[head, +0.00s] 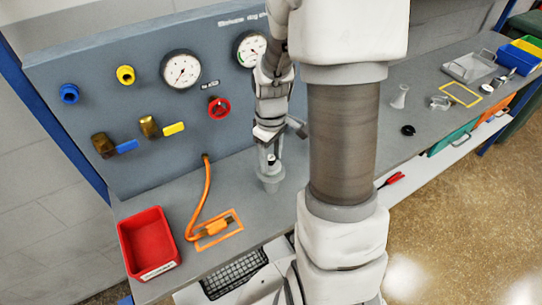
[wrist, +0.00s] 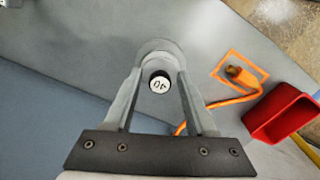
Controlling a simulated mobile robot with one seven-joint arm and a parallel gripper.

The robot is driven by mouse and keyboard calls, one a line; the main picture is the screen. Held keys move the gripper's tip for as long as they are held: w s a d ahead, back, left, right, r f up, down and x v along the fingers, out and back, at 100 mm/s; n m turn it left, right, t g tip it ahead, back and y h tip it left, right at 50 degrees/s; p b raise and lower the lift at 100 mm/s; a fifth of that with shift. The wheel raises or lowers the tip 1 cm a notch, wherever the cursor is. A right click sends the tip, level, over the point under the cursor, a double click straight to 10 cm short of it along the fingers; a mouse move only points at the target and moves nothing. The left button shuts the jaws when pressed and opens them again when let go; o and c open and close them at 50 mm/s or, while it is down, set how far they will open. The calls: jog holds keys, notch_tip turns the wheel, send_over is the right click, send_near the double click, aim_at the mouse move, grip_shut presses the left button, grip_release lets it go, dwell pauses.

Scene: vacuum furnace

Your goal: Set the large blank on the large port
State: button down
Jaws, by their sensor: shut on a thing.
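The large blank is a grey piece with a dark knob and a white cap marked "40" (wrist: 159,85); its cap also shows in the head view (head: 272,158). My gripper (wrist: 159,76) is shut on it, with one finger on each side. In the head view my gripper (head: 270,150) points down at the grey port (head: 270,182), which stands on the bench before the panel. The round grey rim (wrist: 158,46) shows past the fingers in the wrist view. The blank is right over the port; I cannot tell if it touches or is fully seated.
An orange cable with a plug (head: 214,228) lies in an orange outlined square, left of the port. A red bin (head: 148,243) stands at the bench's left front. The panel (head: 110,90) with gauges and valves rises close behind. A black ring (head: 408,130) lies to the right.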

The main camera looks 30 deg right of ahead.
dwell(0.3)
jog(key=shift+c, duration=0.7)
grip_release()
notch_tip(320, 180, up, 18)
jog(key=p, duration=0.1)
jog(key=shift+f, duration=0.25)
jog(key=s+a+r+m+t, duration=0.2)
jog(key=s+a, duration=0.3)
jog(key=s, duration=0.1)
jog(key=s+a+r+m+t, duration=0.2)
jog(key=s+a+r+t, duration=0.1)
jog(key=s+a, duration=0.2)
jog(key=shift+s+a+r+m+t, duration=0.3)
jog(key=shift+s+m, duration=0.1)
jog(key=shift+s, duration=0.3)
